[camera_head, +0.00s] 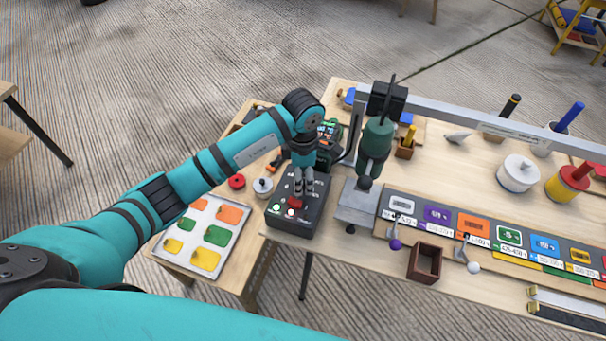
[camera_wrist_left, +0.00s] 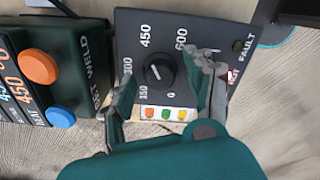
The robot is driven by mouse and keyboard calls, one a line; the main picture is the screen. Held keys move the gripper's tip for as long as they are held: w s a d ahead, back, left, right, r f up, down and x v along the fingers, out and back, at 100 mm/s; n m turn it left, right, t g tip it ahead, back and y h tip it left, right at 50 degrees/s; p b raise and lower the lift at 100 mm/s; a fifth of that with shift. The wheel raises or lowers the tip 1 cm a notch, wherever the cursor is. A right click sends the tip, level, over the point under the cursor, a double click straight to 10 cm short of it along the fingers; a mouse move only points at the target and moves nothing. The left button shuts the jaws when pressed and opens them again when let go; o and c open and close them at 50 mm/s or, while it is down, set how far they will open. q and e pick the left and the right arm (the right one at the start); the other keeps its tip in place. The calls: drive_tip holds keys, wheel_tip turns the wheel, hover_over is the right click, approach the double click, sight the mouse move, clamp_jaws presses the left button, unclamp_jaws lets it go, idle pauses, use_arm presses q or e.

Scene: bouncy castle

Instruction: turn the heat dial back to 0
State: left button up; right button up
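The heat dial (camera_wrist_left: 159,72) is a round black knob with a white pointer mark, on a dark panel marked 0, 150, 300, 450 and 600. I cannot tell exactly which number the mark points to. My left gripper (camera_wrist_left: 163,66) is open, with one finger on each side of the dial; contact with it is not clear. In the head view my left gripper (camera_head: 304,186) reaches down over the black control box (camera_head: 312,218) and hides the dial. My right gripper is not in view.
A tray (camera_head: 157,252) of coloured patches lies left, and a green tool on a stand (camera_head: 376,140) stands right.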

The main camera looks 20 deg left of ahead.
use_arm(q)
clamp_jaws()
